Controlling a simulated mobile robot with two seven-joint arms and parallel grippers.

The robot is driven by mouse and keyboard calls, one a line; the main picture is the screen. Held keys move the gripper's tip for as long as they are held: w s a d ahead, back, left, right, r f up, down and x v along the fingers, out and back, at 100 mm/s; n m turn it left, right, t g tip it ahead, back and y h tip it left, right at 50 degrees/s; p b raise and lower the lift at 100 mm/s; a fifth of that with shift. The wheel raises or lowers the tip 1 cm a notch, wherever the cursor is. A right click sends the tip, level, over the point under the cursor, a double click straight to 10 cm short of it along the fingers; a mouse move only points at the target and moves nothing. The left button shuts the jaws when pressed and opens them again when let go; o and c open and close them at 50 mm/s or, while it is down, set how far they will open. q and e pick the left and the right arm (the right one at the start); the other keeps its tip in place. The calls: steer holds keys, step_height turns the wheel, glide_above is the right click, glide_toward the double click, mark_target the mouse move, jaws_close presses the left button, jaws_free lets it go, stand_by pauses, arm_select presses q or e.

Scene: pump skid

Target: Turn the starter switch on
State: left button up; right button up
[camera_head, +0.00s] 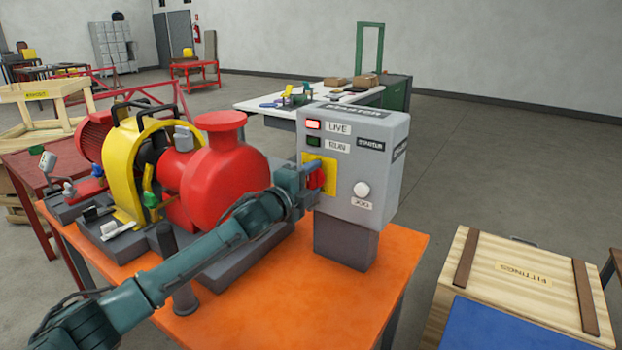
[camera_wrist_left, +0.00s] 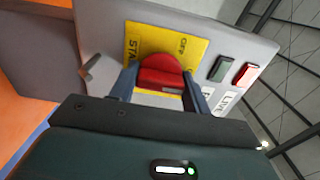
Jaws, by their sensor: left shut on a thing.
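The grey starter box (camera_head: 376,172) stands on a pedestal on the orange bench. The red switch handle (camera_head: 316,179) sits on its yellow plate (camera_head: 331,178); in the left wrist view the red handle (camera_wrist_left: 162,76) lies between my fingers, and the yellow plate (camera_wrist_left: 165,43) shows "OFF". My left gripper (camera_head: 306,182) reaches in from the left and is shut on the handle, with a finger on each side in the left wrist view (camera_wrist_left: 160,92). The red LIVE lamp (camera_head: 314,125) looks lit; the green RUN lamp (camera_head: 314,141) looks dark. My right gripper is out of view.
A white JOG button (camera_head: 361,189) is on the box face, right of the switch. The red pump (camera_head: 225,185) and yellow guard (camera_head: 127,170) stand left, beside my arm. The orange bench top (camera_head: 345,300) is clear in front. A wooden FITTINGS crate (camera_head: 500,300) stands right.

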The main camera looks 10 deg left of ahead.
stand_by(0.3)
arm_select(q)
steer(key=o, duration=1)
steer(key=shift+c, duration=0.2)
steer(key=shift+s, duration=0.1)
steer(key=b+v, duration=0.1)
steer(key=v, duration=1.2)
steer(key=shift+b, duration=0.4)
steer(key=shift+f, duration=0.1)
